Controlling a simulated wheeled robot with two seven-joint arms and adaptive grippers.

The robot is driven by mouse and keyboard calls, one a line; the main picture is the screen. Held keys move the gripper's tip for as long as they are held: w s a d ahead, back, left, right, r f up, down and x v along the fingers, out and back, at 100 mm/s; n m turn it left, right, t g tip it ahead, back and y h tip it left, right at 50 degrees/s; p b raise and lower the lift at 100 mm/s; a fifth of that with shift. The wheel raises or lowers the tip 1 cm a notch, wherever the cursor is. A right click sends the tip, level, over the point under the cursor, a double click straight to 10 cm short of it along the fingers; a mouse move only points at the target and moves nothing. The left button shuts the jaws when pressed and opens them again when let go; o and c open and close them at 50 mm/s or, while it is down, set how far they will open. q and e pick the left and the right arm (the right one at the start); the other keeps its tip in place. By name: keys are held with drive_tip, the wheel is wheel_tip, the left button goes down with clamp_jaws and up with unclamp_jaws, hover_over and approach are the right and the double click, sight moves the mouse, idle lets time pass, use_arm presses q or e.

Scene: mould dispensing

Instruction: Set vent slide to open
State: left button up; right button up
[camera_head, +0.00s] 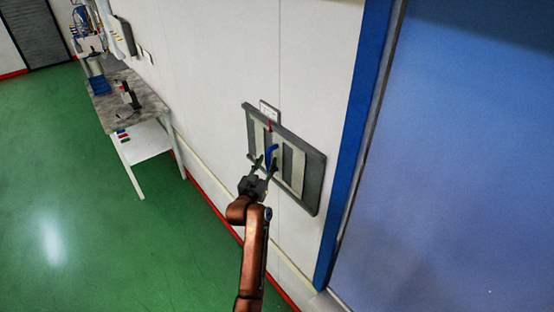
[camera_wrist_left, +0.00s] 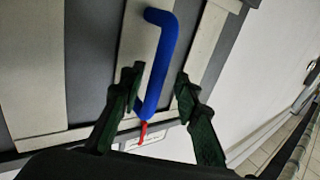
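The vent slide is a grey framed panel (camera_head: 312,190) with pale vertical slats, mounted on the white wall. Its bent blue handle (camera_head: 271,151) sticks out near the panel's middle. My left gripper (camera_head: 265,162) is at the panel, just below the top of the handle, with its fingers spread. In the left wrist view the blue handle (camera_wrist_left: 161,72) shows between the two parted dark fingers of this gripper (camera_wrist_left: 159,76). A gap shows by the right finger; contact at the left finger I cannot tell. A red pointer (camera_wrist_left: 143,133) shows at the handle's end. My right gripper is not visible.
A small white label plate (camera_head: 269,110) sits above the panel. A blue door frame (camera_head: 352,140) stands to the right. A workbench (camera_head: 125,97) with several items stands along the wall at the far left. The green floor (camera_head: 60,200) is clear.

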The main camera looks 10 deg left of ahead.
use_arm(q)
drive_tip(key=shift+w+a, duration=0.1)
drive_tip(key=shift+w, duration=0.4)
drive_tip(key=shift+d+r, duration=0.1)
drive_tip(key=shift+d, duration=0.15)
drive_tip(key=shift+w+d, duration=0.1)
drive_tip(key=shift+d, duration=0.1)
drive_tip(key=c, duration=0.4)
clamp_jaws()
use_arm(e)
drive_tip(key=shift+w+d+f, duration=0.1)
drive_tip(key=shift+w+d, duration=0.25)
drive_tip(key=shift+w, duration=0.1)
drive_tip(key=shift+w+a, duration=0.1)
use_arm(q)
drive_tip(key=shift+a, duration=0.1)
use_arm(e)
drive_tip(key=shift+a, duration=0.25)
